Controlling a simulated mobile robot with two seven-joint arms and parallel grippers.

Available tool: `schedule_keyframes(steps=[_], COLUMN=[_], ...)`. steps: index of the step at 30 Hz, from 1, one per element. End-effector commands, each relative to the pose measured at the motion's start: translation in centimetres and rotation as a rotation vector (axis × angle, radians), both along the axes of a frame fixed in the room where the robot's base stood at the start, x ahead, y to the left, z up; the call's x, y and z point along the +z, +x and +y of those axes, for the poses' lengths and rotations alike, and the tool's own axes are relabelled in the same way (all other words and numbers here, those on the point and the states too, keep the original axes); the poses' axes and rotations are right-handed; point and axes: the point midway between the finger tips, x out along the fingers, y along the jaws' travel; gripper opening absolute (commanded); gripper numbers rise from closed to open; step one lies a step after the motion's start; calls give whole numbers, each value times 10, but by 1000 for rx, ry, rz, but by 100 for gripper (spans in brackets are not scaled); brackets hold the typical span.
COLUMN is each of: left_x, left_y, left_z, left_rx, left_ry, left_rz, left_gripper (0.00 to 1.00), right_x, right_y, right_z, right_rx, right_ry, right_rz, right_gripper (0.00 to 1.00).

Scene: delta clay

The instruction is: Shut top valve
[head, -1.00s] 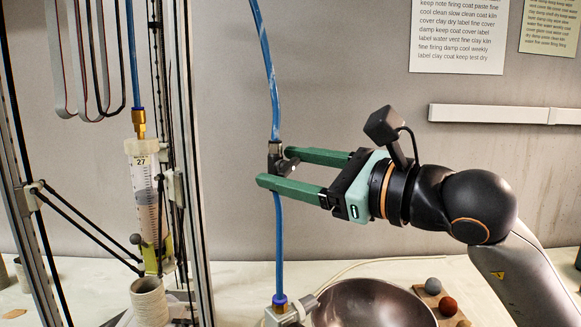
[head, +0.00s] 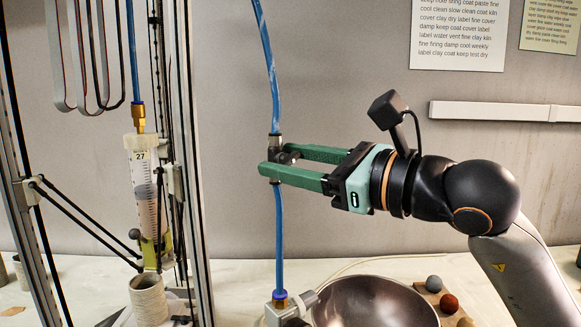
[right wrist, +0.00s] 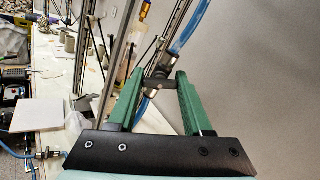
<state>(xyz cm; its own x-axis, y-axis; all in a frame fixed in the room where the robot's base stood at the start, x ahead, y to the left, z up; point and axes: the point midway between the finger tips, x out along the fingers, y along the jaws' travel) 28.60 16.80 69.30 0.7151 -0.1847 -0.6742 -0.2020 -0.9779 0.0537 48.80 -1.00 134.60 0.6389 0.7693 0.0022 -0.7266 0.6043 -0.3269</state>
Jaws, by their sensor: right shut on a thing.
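The top valve (head: 275,143) is a small dark fitting in line with a blue hose, blue tube above and below it. My right gripper (head: 276,160) reaches in from the right. Its two green fingers are shut on the valve's dark handle, one finger above the other. The lower finger hides part of the valve. In the right wrist view the valve (right wrist: 160,77) shows between the fingertips of my right gripper (right wrist: 159,80). The handle's exact angle is hard to tell. My left gripper is not in view.
A lower fitting with a blue collar (head: 280,298) stands beside a metal bowl (head: 372,300). A printer frame (head: 199,200) with a syringe (head: 146,190) stands at the left. Small clay balls sit on a board at the right. The wall behind the hose is clear.

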Motion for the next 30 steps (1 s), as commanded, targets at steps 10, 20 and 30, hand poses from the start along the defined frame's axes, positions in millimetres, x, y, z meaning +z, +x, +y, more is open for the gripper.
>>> schedule_keyframes(steps=[10,20,30], left_x=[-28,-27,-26], left_y=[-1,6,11], left_z=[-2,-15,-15], left_rx=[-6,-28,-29], left_ry=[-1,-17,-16], left_rz=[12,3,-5], left_gripper=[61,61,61], right_x=[-3,-1,0], right_y=[-1,-1,0], right_z=[1,1,1], right_rx=[-14,-25,-28], right_ry=[156,255,279], right_rz=[176,294,322], right_gripper=[0,0,0])
